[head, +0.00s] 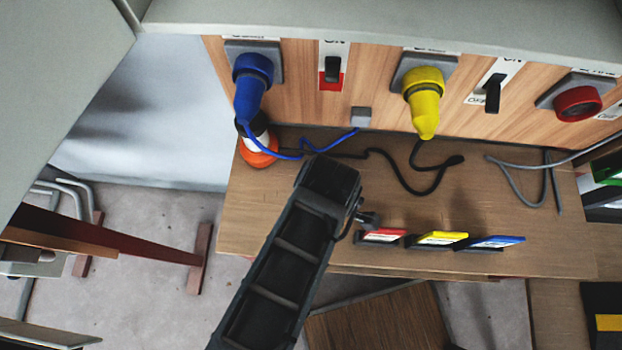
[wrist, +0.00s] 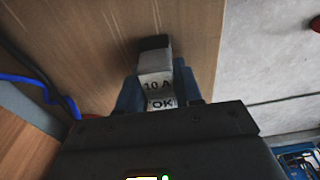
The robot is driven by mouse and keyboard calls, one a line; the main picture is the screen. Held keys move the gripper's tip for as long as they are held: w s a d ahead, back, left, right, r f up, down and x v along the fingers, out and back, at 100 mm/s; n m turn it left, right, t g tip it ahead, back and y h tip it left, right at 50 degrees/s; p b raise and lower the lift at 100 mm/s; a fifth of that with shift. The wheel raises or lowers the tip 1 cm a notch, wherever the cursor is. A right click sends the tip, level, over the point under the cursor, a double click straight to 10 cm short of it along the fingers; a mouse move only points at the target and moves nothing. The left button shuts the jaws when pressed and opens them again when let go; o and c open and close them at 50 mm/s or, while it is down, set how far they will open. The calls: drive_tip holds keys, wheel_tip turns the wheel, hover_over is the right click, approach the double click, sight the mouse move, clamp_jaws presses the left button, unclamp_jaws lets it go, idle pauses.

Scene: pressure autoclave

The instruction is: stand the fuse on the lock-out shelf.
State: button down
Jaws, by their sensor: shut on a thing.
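My gripper (wrist: 160,92) is shut on the fuse (wrist: 155,84), a pale block with a dark end cap, marked "10 A" and "OK", between two blue fingers in the wrist view. The wooden shelf (head: 330,215) under the plug panel, which I take for the lock-out shelf, lies behind the fuse in the wrist view (wrist: 90,50). I cannot tell whether the fuse touches it.
Red (head: 381,236), yellow (head: 440,238) and blue (head: 492,243) tags stand along the shelf's front. Bare wood shows between cords and tags.

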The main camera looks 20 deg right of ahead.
drive_tip(key=c, duration=0.8)
unclamp_jaws()
drive_tip(key=shift+o, duration=0.2)
wheel_tip(320, 180, up, 12)
drive_tip(key=d, duration=0.1)
drive_tip(key=shift+s, duration=0.2)
drive_tip(key=shift+d, duration=0.1)
